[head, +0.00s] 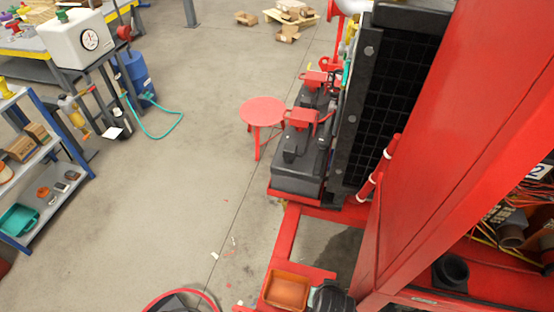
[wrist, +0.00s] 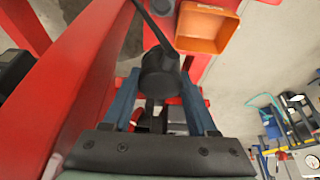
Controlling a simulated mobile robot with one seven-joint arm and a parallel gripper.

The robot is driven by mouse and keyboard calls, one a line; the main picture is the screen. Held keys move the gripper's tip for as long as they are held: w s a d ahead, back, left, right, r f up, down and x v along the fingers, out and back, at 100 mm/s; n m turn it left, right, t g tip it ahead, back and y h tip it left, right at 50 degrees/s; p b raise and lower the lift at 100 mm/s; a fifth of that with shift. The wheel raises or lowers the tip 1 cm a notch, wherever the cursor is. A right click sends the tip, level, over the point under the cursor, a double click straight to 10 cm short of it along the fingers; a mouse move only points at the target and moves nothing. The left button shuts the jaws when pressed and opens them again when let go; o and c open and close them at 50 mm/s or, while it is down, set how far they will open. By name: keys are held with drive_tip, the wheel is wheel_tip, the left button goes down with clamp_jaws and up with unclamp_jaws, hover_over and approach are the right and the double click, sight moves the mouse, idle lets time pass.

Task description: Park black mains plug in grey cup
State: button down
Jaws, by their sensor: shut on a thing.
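My gripper (wrist: 160,82) shows in the wrist view with its two blue fingers closed around the black mains plug (wrist: 159,68). The plug's round body faces up in the picture, and its black cable (wrist: 151,22) runs off the top edge. Its far side is hidden between the fingers. I cannot pick out the grey cup for certain. A dark, open-topped round cup (head: 452,271) stands on the red frame at the lower right of the head view, apart from the plug in the wrist view. My gripper is not clearly seen in the head view.
An orange tray (head: 287,289) sits on the red skid frame; it also shows in the wrist view (wrist: 207,28). A dark rounded object (head: 331,297) is beside it. A large red panel (head: 440,130) blocks the right. Open floor (head: 150,220) lies left.

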drive_tip(key=shift+w+d+f, duration=0.25)
drive_tip(key=shift+d+f, duration=0.05)
drive_tip(key=shift+f, duration=0.05)
wheel_tip(320, 180, down, 10)
drive_tip(key=b, duration=1)
drive_tip(key=shift+r, duration=0.15)
